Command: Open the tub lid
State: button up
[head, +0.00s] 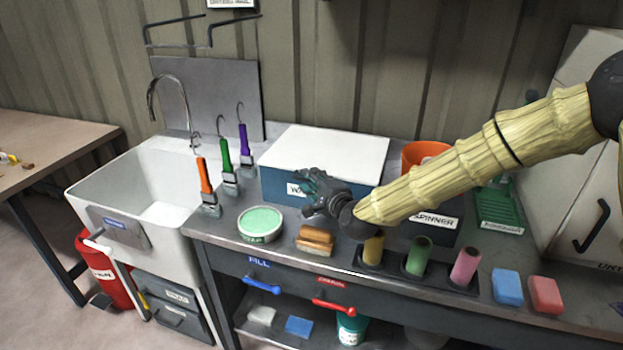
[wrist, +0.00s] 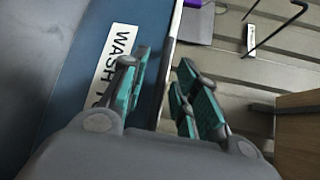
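The wash tub (head: 277,187) is a blue box on the bench, with part of its label showing. Its flat white lid (head: 335,150) lies on top and looks closed. My gripper (head: 312,186) is at the tub's front, beside the label and just below the lid's front edge in the head view. In the wrist view the fingers of my gripper (wrist: 166,78) are apart. The lid's thin edge (wrist: 174,40) runs between them in the picture, with the tub's blue front (wrist: 75,75) to the left. I cannot tell whether a finger touches the lid.
A sink (head: 150,190) and upright brushes (head: 226,165) stand left. A green round tin (head: 260,222) and a wooden-backed brush (head: 315,239) lie in front. Rollers (head: 418,256), a spinner box (head: 440,232) and an orange bucket (head: 422,155) stand right.

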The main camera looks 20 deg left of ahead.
jog(key=shift+w+a, duration=0.1)
jog(key=c, duration=0.6)
jog(key=shift+f, duration=0.1)
grip_shut()
jog(key=shift+r+p, duration=0.3)
jog(key=shift+r, duration=0.15)
